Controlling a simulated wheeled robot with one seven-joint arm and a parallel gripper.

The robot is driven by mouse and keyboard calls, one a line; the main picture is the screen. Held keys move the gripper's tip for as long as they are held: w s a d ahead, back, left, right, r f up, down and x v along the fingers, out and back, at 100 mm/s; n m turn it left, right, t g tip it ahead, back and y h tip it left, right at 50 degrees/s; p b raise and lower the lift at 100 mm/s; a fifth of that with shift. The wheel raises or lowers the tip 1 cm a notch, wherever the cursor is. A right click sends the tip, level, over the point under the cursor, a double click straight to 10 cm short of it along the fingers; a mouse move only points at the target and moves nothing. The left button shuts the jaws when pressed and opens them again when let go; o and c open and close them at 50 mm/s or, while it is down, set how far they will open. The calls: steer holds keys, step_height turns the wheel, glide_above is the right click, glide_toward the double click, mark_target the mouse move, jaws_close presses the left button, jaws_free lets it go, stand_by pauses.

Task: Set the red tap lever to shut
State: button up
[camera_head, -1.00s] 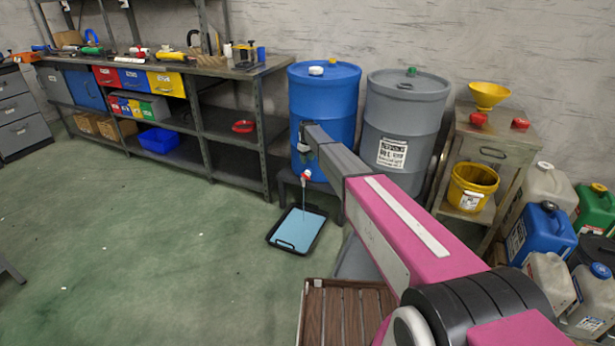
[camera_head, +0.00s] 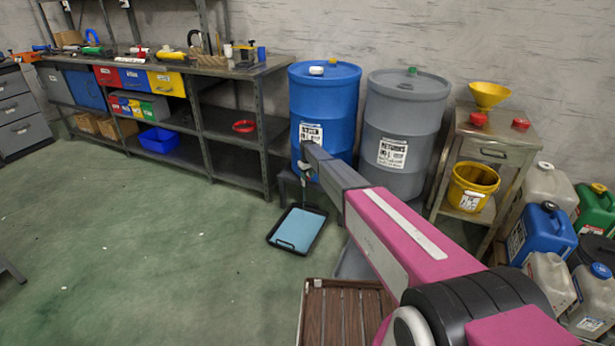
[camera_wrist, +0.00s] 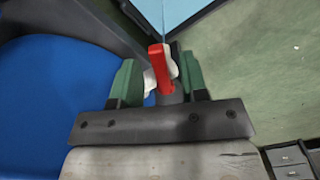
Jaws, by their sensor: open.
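The red tap lever (camera_wrist: 157,68) shows in the wrist view, with the white tap body (camera_wrist: 150,82) beside it. It sits between the two green-padded fingers of my gripper (camera_wrist: 160,78), which is open around it. I cannot tell whether the fingers touch the lever. In the head view, my gripper (camera_head: 306,168) is low in front of the blue drum (camera_head: 325,95) and hides the tap and lever. The tray of light-blue liquid (camera_head: 273,239) lies on the floor below; it also shows in the wrist view (camera_wrist: 207,8).
A grey drum (camera_head: 405,115) stands right of the blue one. A metal cabinet (camera_head: 500,145) with a yellow bucket (camera_head: 472,188), and several jerrycans (camera_head: 541,233), stand further right. A workbench (camera_head: 240,72) runs along the wall at left.

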jaws_close()
steer(key=shift+w+d+n, duration=0.15)
steer(key=shift+w+n, duration=0.1)
steer(key=shift+n, duration=0.65)
steer(key=shift+w+d+n, duration=0.2)
steer(key=shift+n, duration=0.7)
steer(key=shift+w+d+n, duration=0.15)
steer(key=shift+w+n, duration=0.1)
steer(key=shift+n, duration=0.65)
jaws_free()
steer(key=shift+r, duration=0.15)
